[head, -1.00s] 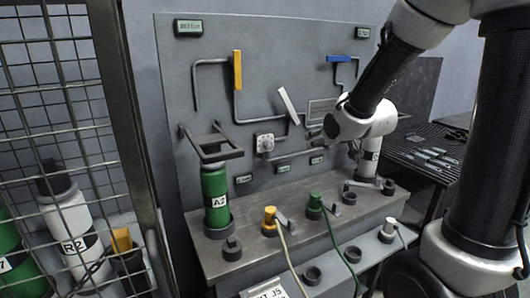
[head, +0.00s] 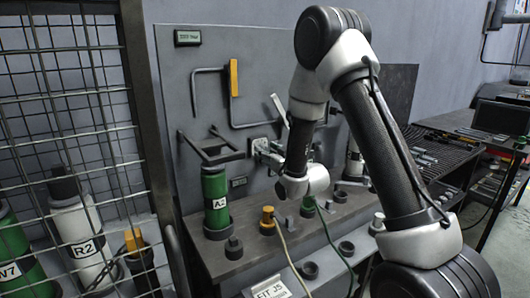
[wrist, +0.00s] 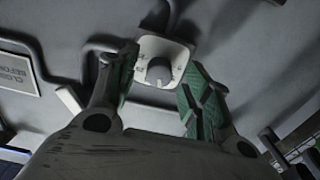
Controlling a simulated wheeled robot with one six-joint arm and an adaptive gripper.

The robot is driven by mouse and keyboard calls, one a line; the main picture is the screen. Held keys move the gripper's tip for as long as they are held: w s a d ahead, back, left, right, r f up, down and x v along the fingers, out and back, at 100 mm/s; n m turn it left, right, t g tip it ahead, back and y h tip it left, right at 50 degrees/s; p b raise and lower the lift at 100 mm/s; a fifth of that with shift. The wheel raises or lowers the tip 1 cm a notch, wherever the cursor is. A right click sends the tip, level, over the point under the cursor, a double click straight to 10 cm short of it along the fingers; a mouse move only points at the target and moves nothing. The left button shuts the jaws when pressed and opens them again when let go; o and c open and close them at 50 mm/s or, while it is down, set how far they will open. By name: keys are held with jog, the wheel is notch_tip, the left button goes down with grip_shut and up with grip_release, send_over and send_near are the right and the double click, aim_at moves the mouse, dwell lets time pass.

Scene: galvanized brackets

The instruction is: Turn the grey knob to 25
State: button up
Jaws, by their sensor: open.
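The grey knob (wrist: 159,70) sits on a white square dial plate (wrist: 150,45) with dark marks around it; the numbers are too small to read. In the wrist view my gripper (wrist: 162,74) is open, with one green-padded finger on each side of the knob and the knob showing between them. I cannot tell how far the fingertips are from the plate. In the head view my gripper (head: 270,156) is at the panel by the dial plate (head: 257,143) and hides most of it, including the knob.
Pipes with a yellow handle (head: 234,78) and a white lever (head: 279,108) stand out from the grey panel near my arm. A dark bracket (head: 211,149) is just left of the dial, above a green A2 cylinder (head: 216,201).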

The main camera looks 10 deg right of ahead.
jog(key=shift+w+a, duration=0.2)
jog(key=shift+w, duration=0.5)
jog(key=c, duration=1)
